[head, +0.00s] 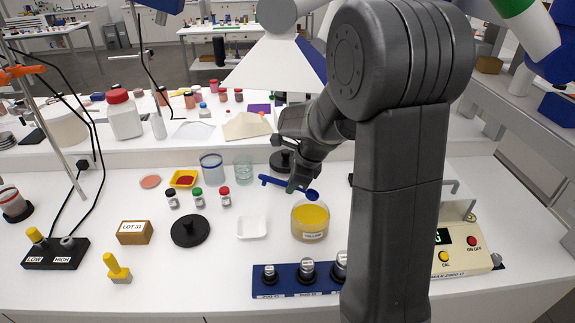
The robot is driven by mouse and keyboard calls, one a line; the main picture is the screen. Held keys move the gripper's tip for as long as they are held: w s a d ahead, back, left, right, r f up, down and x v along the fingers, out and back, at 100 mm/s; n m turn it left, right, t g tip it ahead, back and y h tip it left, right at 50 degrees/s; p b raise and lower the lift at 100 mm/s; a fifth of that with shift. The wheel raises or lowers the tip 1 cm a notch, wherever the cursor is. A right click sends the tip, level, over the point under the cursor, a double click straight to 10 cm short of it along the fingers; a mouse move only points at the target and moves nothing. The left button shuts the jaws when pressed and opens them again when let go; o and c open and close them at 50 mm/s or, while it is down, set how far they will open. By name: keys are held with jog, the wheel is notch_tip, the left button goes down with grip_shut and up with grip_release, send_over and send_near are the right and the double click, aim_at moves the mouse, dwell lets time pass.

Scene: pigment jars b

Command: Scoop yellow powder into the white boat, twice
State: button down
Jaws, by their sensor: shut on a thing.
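A glass jar of yellow powder (310,222) stands in the middle of the bench, open at the top. My gripper (297,186) is shut on a blue scoop (272,181). The scoop's handle sticks out to the left, and its bowl appears just above the back rim of the yellow jar. I cannot make out any powder in the bowl, nor whether it touches the rim. The white boat (252,228) lies on the bench to the left of the jar. It looks empty.
A blue rack of weights (290,283) lies in front of the jar. A balance (462,252) is at the right, partly behind my arm. A black round stand (190,231), small capped bottles (198,196) and a yellow tray of red powder (184,179) are to the left.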

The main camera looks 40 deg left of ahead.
aim_at(302, 203)
jog(key=shift+w+a, duration=0.25)
jog(key=shift+s+d, duration=0.1)
jog(key=shift+f, duration=0.15)
jog(key=f+y+b, duration=0.1)
jog(key=b, duration=0.1)
jog(key=d+f+g+b, duration=0.1)
jog(key=b, duration=0.1)
jog(key=w+y+b, duration=0.1)
jog(key=b, duration=0.1)
jog(key=shift+d+f+g+y+b, duration=0.3)
jog(key=shift+f+b, duration=0.05)
jog(key=shift+f, duration=0.05)
notch_tip(302, 203, down, 6)
jog(key=w+d+b, duration=0.1)
jog(key=b, duration=0.2)
jog(key=shift+d, duration=0.3)
dwell(0.4)
